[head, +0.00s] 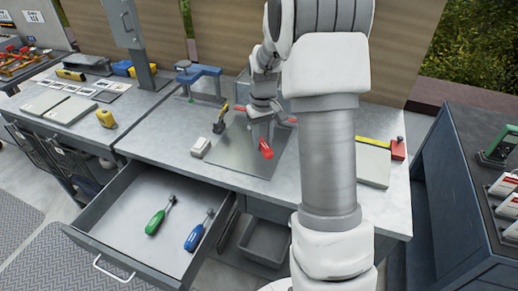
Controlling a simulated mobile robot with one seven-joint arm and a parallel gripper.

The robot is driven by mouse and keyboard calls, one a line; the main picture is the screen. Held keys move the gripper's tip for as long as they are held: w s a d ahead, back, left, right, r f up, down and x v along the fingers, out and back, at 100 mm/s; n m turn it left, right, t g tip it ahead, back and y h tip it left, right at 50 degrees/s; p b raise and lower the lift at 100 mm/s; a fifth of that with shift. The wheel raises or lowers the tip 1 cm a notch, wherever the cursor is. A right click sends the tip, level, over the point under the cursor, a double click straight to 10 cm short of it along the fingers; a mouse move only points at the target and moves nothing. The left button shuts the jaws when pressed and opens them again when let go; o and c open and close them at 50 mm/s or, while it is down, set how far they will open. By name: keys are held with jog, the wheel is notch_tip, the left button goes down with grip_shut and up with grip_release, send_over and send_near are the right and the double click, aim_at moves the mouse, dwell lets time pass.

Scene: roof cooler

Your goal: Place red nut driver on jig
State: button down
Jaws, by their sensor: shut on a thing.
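The red nut driver's handle (266,149) shows just below my gripper (261,136), over the flat grey metal plate (229,151) on the workbench. My gripper is shut on the nut driver, which looks tilted. Its shaft is hidden by the gripper, and I cannot tell whether it touches the plate. No jig is clearly identifiable; the grey plate may be part of one, but I cannot tell.
An open drawer (150,190) below holds a green driver (160,216) and a blue driver (198,231). A white block (200,147), a yellow-black tool (220,121) and a blue clamp (198,74) are left of my gripper. A grey post (136,45) rises farther left.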

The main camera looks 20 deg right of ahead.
aim_at(259, 158)
jog(key=shift+w+f, duration=0.4)
jog(key=shift+w, duration=0.25)
jog(key=shift+w+f, duration=0.4)
jog(key=shift+w, duration=0.2)
jog(key=shift+f, duration=1.95)
jog(key=shift+f+b, duration=0.1)
jog(key=shift+b, duration=0.2)
jog(key=c, duration=0.6)
grip_release()
jog(key=shift+o, duration=0.2)
